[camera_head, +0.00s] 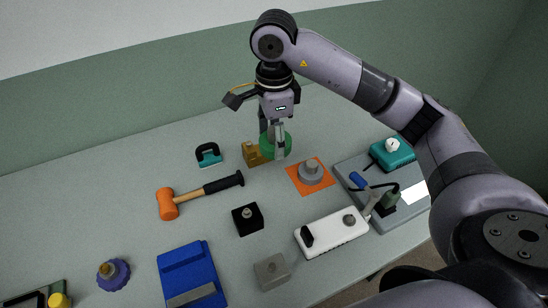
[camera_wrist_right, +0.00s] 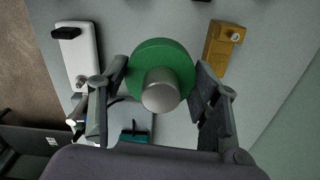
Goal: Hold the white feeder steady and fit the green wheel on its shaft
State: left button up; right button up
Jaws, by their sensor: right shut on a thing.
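The green wheel (camera_head: 285,143) is between the fingers of my right gripper (camera_head: 275,150), which points down beside the brass block. In the right wrist view the wheel (camera_wrist_right: 160,52) shows face-on, with a grey rounded hub in front, and the two fingers stand at either side of it. The white feeder (camera_head: 326,236) lies at the front right of the table, apart from the wheel. It has a black block at its left end and a grey round stub near its right end. It also shows in the right wrist view (camera_wrist_right: 78,60). My left gripper is not in view.
A brass block (camera_head: 252,154) stands just left of the wheel. A grey round piece (camera_head: 311,172) sits on an orange square. An orange mallet (camera_head: 168,203), black block (camera_head: 247,219) and blue box (camera_head: 190,270) lie left.

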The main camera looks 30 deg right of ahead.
jog(key=shift+r, duration=1.2)
